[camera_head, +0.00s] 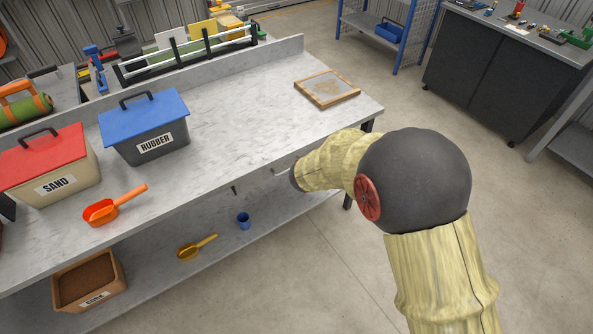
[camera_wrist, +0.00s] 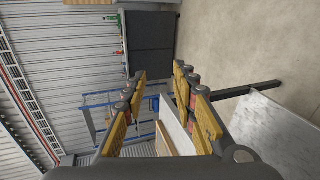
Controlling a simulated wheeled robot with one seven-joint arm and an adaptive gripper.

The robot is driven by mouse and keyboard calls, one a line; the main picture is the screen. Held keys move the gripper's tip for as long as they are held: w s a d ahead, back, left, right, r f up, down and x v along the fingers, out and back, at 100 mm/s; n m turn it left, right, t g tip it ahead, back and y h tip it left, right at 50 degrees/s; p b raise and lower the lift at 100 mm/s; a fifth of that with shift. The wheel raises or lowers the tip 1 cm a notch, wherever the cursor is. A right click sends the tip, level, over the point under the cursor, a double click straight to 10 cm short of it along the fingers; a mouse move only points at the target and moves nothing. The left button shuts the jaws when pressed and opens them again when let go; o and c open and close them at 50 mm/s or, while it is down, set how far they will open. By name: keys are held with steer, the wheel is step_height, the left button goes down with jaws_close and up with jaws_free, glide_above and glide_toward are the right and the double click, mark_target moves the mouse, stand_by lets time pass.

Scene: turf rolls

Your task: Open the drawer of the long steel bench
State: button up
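The long steel bench (camera_head: 235,140) runs diagonally across the head view, with a grey, streaked top and a lower shelf. A small pale handle-like bar (camera_head: 281,171) shows under its front edge, close to the end of my arm. The drawer front is mostly out of sight there, and I cannot tell how far it is open. My arm reaches to the bench's front edge near its right end; my gripper is hidden in the head view. In the wrist view my gripper (camera_wrist: 160,73) is open, its fingers spread with nothing held between them.
On the bench stand a SAND bin (camera_head: 52,180), a RUBBER bin (camera_head: 146,140), an orange scoop (camera_head: 103,211) and a wood-framed sieve (camera_head: 327,88). The shelf holds a CORK box (camera_head: 88,282), a yellow scoop (camera_head: 190,252) and a blue cup (camera_head: 243,221). Floor right of the bench is clear.

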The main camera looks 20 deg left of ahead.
steer(key=w+a+f+n+t+y, duration=0.2)
steer(key=a+f+n+t+y, duration=0.15)
steer(key=a+f, duration=0.75)
steer(key=n+t+y, duration=0.2)
steer(key=n+y, duration=0.4)
steer(key=y, duration=0.1)
glide_toward(288, 169)
steer(key=w, duration=0.3)
steer(key=shift+h, duration=0.25)
steer(key=shift+w+a+f+b, duration=0.25)
steer(key=shift+w+b, duration=0.2)
steer(key=shift+w, duration=0.7)
steer(key=shift+w+a+f+b, duration=0.1)
steer(key=shift+w+f+b, duration=0.3)
steer(key=shift+w, duration=0.8)
steer(key=shift+w+a+f+b, duration=0.25)
steer(key=shift+w+b, duration=0.25)
steer(key=shift+w, duration=0.65)
steer(key=shift+c, duration=0.9)
jaws_close()
steer(key=shift+d, duration=0.1)
